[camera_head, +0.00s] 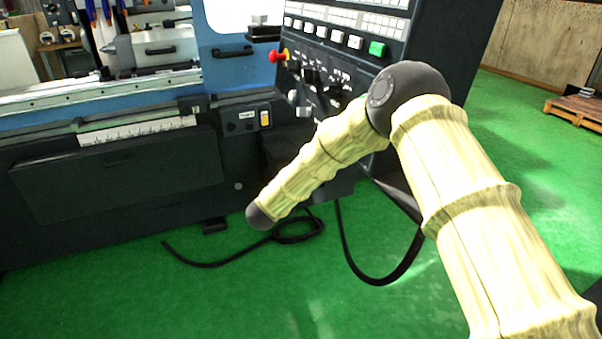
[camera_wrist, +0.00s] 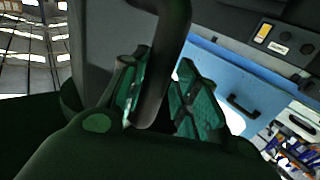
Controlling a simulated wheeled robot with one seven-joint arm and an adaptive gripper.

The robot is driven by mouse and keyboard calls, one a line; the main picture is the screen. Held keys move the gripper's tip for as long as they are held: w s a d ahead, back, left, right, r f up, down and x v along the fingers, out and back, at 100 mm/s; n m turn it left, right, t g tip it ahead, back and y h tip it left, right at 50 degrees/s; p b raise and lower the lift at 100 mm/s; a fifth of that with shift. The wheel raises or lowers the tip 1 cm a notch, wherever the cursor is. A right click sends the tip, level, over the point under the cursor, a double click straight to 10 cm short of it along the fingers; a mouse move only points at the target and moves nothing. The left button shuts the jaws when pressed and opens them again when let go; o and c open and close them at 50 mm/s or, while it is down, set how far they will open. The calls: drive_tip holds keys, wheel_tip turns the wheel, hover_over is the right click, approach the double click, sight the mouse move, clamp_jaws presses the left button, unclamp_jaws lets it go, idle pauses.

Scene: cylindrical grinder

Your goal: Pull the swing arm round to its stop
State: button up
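In the wrist view, a bent dark grey bar (camera_wrist: 168,50) comes down from the top and passes between the two green-padded fingers of my gripper (camera_wrist: 160,92). The left pad lies close along the bar and the right pad is close on its other side, so the fingers look closed around it. The bar looks like a handle, and I cannot see clearly what it joins. In the head view my gripper is hidden. A dark control panel (camera_head: 335,50) with rows of buttons stands behind my elbow. I cannot identify the swing arm's full length or its stop.
The grinder's dark base (camera_head: 120,180) fills the left, with a blue cover (camera_head: 228,70) above. A red emergency knob (camera_head: 279,56) sticks out by the panel. A black cable (camera_head: 372,278) loops on the green floor. A pallet (camera_head: 577,110) lies far right.

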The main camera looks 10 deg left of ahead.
drive_tip(key=shift+o, duration=0.8)
drive_tip(key=shift+s+a, duration=0.15)
drive_tip(key=shift+a, duration=0.45)
drive_tip(key=shift+d, duration=0.1)
drive_tip(key=v, duration=1.2)
drive_tip(key=shift+c, duration=0.2)
